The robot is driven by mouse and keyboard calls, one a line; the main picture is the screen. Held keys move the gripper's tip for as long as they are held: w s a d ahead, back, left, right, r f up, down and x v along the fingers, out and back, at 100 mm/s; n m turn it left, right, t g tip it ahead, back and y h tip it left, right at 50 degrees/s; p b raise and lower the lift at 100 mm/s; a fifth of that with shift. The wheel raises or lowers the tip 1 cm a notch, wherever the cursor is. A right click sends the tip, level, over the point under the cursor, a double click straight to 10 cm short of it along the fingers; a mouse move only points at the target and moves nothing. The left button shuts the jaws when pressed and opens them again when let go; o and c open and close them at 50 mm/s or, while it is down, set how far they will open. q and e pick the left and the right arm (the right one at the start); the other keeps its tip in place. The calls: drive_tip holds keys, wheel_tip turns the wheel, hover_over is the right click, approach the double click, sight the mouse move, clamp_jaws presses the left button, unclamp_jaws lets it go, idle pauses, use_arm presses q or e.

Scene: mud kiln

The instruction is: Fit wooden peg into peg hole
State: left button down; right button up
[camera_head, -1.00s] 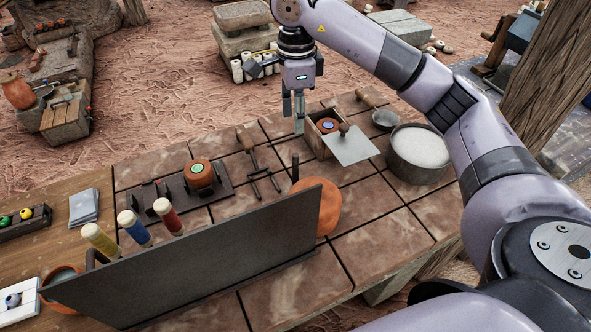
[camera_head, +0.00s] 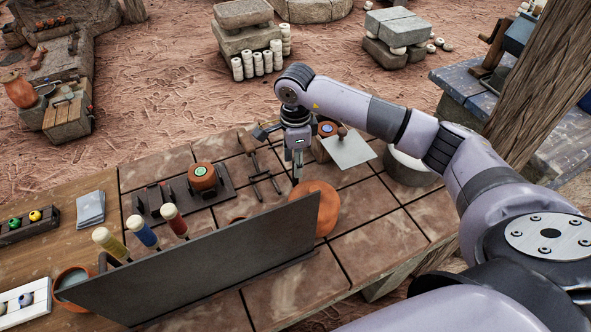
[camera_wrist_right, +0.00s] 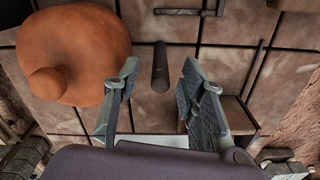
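A dark, slender upright peg (camera_wrist_right: 160,68) stands on the tiled table in the right wrist view, seen from above. My right gripper (camera_wrist_right: 159,88) is open above it, with one finger on each side of the peg in that view and a visible gap to each. In the head view my right gripper (camera_head: 297,172) points down behind the dark upright panel and largely hides the peg. I cannot pick out the peg hole for certain. My left gripper is not in view.
A round orange clay pot (camera_wrist_right: 75,45) is close beside the peg; it also shows behind the dark panel (camera_head: 200,260) in the head view (camera_head: 325,205). Yellow, blue and red handles (camera_head: 172,217) stand left. Front-right tiles are clear.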

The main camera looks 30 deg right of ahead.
clamp_jaws()
idle(0.5)
wheel_tip(320, 180, up, 20)
drive_tip(key=b, duration=0.2)
idle(0.4)
